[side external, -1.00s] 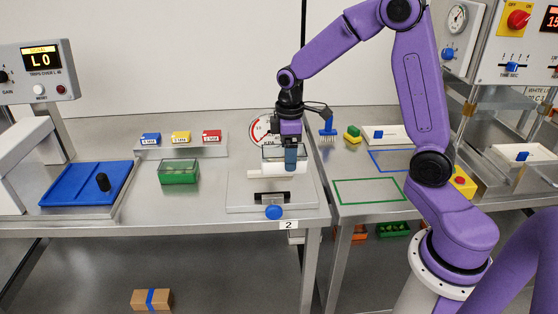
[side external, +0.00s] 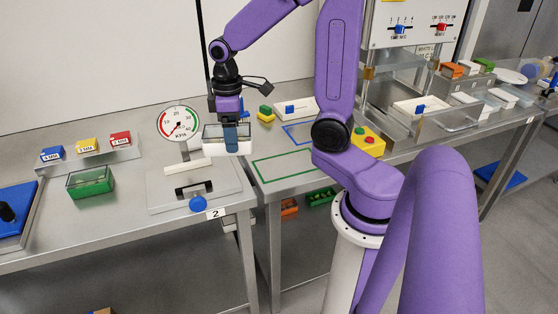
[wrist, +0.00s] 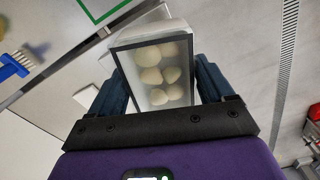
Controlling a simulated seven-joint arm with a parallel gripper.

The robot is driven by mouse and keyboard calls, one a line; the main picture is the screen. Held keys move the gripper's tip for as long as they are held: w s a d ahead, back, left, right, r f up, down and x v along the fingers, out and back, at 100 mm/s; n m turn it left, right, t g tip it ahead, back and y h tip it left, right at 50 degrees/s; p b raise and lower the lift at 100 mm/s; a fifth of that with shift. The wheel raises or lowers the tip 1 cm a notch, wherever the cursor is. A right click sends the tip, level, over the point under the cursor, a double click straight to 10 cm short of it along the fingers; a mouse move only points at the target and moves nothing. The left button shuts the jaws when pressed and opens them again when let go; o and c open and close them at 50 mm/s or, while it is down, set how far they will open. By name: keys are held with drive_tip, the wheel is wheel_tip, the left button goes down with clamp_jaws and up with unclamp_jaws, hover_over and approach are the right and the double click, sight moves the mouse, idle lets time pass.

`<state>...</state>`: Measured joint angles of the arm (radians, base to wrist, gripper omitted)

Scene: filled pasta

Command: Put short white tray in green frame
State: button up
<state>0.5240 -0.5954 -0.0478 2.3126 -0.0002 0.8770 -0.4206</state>
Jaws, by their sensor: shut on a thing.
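The short white tray (side external: 212,147) has a dark-rimmed clear top and hangs in the air over the right back part of the station marked 2. My gripper (side external: 231,139) is shut on it, with a finger across its front. In the wrist view the tray (wrist: 148,33) sits between both fingers (wrist: 160,82), and several pale round pasta pieces show inside. The green frame (side external: 292,168) is an outline on the table to the right of the tray, and its inside is empty. A corner of the frame also shows at the top of the wrist view (wrist: 97,22).
A pressure dial (side external: 178,123) stands behind the station (side external: 160,199). A blue frame (side external: 300,133) lies behind the green one. A white tray with a blue part (side external: 288,115) and a blue brush (wrist: 15,64) are nearby. A yellow button box (side external: 369,141) stands right.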

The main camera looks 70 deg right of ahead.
sight(243, 125)
drive_tip(key=d+m, duration=0.1)
drive_tip(key=m, duration=0.1)
drive_tip(key=d+m, duration=0.1)
drive_tip(key=m, duration=0.1)
drive_tip(key=shift+s+d+f, duration=0.1)
drive_tip(key=shift+d+f, duration=0.05)
drive_tip(key=shift+d, duration=0.25)
drive_tip(key=shift+s+d+m, duration=0.25)
drive_tip(key=shift+d+m, duration=0.5)
drive_tip(key=shift+m, duration=0.45)
drive_tip(key=s+d+f+m, duration=0.1)
drive_tip(key=s+d+m, duration=0.1)
drive_tip(key=s+m, duration=0.9)
drive_tip(key=s+d+f+m, duration=0.15)
drive_tip(key=s+m, duration=0.45)
drive_tip(key=m, duration=0.9)
drive_tip(key=w+d+f, duration=0.2)
drive_tip(key=w+f, duration=0.1)
drive_tip(key=w+d+f, duration=0.2)
drive_tip(key=w+d, duration=0.1)
drive_tip(key=w+d+f, duration=0.3)
drive_tip(key=w, duration=0.1)
drive_tip(key=shift+w+d+f, duration=0.1)
drive_tip(key=shift+d+f, duration=0.05)
drive_tip(key=shift+f, duration=0.2)
drive_tip(key=shift+w+d+f, duration=0.1)
drive_tip(key=shift+f, duration=0.8)
drive_tip(key=shift+w+d+f, duration=0.1)
drive_tip(key=shift+f, duration=0.8)
drive_tip(key=shift+f, duration=0.15)
